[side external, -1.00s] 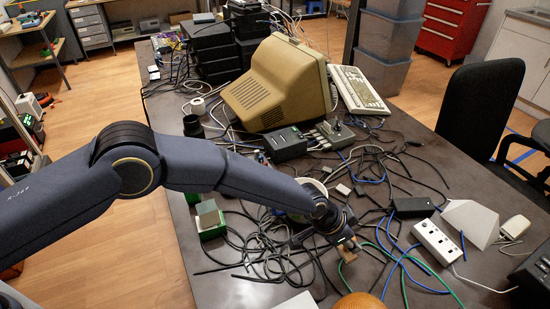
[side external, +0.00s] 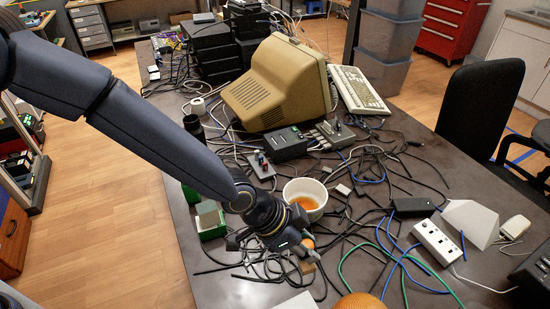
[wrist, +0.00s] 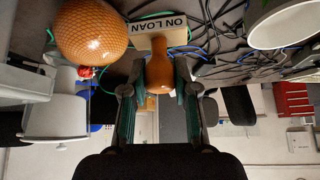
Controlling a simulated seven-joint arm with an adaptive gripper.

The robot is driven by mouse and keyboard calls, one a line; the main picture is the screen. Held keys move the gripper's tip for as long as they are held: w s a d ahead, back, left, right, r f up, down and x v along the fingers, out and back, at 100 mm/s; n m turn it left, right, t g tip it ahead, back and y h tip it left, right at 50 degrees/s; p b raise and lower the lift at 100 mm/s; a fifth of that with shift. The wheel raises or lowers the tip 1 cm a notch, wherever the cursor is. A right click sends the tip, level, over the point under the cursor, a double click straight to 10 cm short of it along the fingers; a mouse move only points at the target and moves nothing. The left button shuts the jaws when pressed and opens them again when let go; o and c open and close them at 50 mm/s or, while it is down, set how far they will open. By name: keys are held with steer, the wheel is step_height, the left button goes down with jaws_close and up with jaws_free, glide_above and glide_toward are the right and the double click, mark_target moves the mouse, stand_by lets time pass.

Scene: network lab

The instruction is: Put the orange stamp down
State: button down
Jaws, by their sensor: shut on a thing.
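The orange stamp (wrist: 159,72) has a rounded orange handle and a pale wooden base marked "ON LOAN". My gripper (wrist: 159,92) is shut on its handle, with one finger on each side. In the side external view the stamp's wooden base (side external: 308,266) shows beneath my gripper (side external: 301,250), low over the cluttered table (side external: 235,283). I cannot tell whether the base touches the table or cables.
A white bowl with orange inside (side external: 305,190) stands just behind my gripper. A large orange ball (side external: 358,302) is at the front edge. Tangled cables surround the gripper. A white power strip (side external: 436,242) lies to the right. A green box (side external: 210,220) is to the left.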

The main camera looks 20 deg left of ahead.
steer(key=w+a+n+t+y, duration=0.1)
steer(key=w+a+n, duration=0.1)
steer(key=w+a, duration=0.8)
steer(key=w+a+n+t, duration=0.1)
steer(key=w+a+n, duration=0.1)
steer(key=w+a, duration=0.75)
steer(key=a+n+t+y, duration=0.2)
steer(key=a+n+y, duration=0.35)
steer(key=a, duration=2.75)
steer(key=shift+n+h, duration=0.55)
steer(key=shift+h, duration=0.3)
steer(key=shift+w+a+f, duration=0.55)
steer(key=shift+w+f, duration=1.1)
steer(key=shift+w, duration=0.6)
steer(key=shift+w+a+f, duration=0.55)
steer(key=shift+w+f, duration=1.15)
steer(key=shift+w, duration=0.6)
steer(key=shift+w+a+f, duration=0.55)
steer(key=shift+w+f, duration=1.1)
steer(key=shift+w, duration=0.6)
steer(key=shift+f, duration=1.4)
